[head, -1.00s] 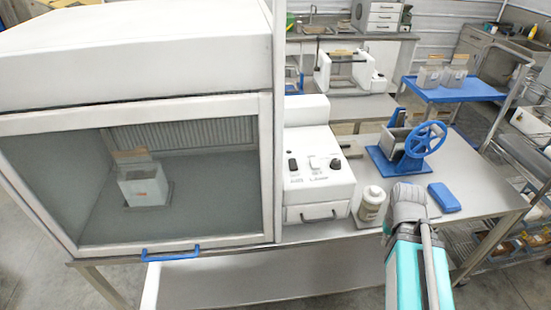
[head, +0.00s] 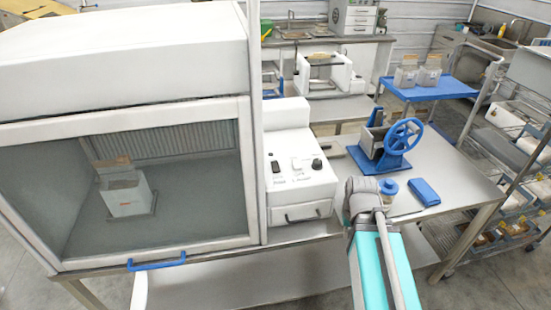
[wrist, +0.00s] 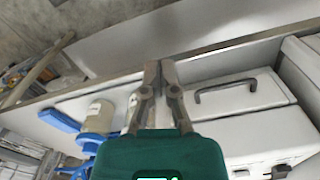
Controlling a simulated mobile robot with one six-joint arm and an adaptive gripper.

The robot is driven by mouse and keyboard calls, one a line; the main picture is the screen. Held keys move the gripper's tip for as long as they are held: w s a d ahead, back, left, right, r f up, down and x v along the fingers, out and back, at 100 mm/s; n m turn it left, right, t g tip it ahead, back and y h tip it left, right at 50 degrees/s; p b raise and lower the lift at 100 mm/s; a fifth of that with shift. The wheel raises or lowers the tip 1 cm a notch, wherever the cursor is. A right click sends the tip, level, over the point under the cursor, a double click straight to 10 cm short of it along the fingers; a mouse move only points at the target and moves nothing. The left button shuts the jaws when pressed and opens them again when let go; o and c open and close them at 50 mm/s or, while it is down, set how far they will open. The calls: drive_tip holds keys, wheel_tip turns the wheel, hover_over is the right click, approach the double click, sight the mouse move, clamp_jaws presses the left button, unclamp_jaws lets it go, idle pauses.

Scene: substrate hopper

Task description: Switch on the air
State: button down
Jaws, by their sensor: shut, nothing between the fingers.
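The white control box (head: 300,180) stands on the bench just right of the cabinet. Its sloped top carries a black rocker switch (head: 275,167) at left, a paler switch (head: 296,164) and a black knob (head: 316,164). The lettering is too blurred to read now; earlier the left label looks like AIR. Whether that switch is on cannot be told. My gripper shows in the wrist view (wrist: 160,68), shut and empty, its tips near the bench's front edge, beside the box's handled drawer (wrist: 240,95). In the head view its fingertips are hidden behind my arm.
The cabinet (head: 140,55) has a glass front, a blue handle (head: 157,262) and a white container (head: 125,194) inside. A blue-wheeled device (head: 390,145), a blue-lidded jar (head: 388,187) and a blue pad (head: 424,192) are on the bench. A pale jar (wrist: 100,112) stands near my gripper.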

drive_tip(key=w+a+r+n+t+p, duration=0.2)
drive_tip(key=w+a+r+p, duration=0.9)
drive_tip(key=w+a+r, duration=0.1)
wheel_tip(320, 180, up, 8)
drive_tip(key=n+t+y+p, duration=0.1)
drive_tip(key=t+p, duration=0.1)
drive_tip(key=p, duration=0.6)
hover_over(273, 163)
drive_tip(key=s+d, duration=0.1)
drive_tip(key=s, duration=0.4)
drive_tip(key=shift+d, duration=0.1)
drive_tip(key=b+x, duration=1.3)
drive_tip(key=x, duration=0.1)
drive_tip(key=shift+w+r, duration=0.15)
